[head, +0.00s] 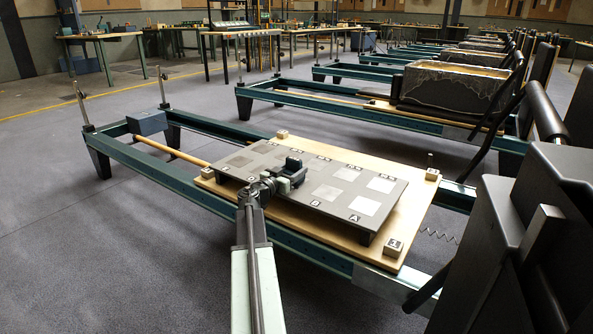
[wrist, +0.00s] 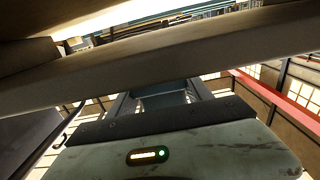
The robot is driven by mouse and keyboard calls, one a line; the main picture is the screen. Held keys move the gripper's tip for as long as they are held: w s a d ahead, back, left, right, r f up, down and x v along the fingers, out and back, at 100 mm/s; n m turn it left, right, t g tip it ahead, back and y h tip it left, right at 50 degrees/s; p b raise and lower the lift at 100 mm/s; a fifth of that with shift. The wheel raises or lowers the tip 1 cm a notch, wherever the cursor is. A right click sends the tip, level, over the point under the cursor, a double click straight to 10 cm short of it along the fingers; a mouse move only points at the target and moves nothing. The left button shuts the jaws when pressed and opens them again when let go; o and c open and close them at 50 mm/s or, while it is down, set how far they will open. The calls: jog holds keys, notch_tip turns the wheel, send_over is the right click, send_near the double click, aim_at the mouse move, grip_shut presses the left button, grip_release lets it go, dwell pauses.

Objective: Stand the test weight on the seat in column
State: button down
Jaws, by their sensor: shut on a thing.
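The test weight appears to be the dark block with a raised knob (head: 292,165), near the middle of the grey board in the head view. My gripper (head: 285,183) reaches it from the front left and is shut on it. I cannot tell whether its base touches the board. The grey board (head: 345,197) carries rows of paler square seats, with letter tags such as A (head: 345,218) and B (head: 311,203) along its front edge. The seats under and behind the weight are hidden. In the wrist view, my gripper's jaws (wrist: 165,95) are partly hidden and the weight is not clear.
The board lies on a wooden platform (head: 405,222) with small tagged blocks at its corners, one at the front right (head: 393,246). The platform rests on a green reformer frame (head: 186,196). Black padded parts (head: 560,215) stand at the right. A wide bar (wrist: 140,75) crosses the wrist view.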

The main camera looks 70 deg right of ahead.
jog(key=shift+c, duration=2.2)
grip_release()
jog(key=shift+s, duration=0.1)
jog(key=v, duration=1.2)
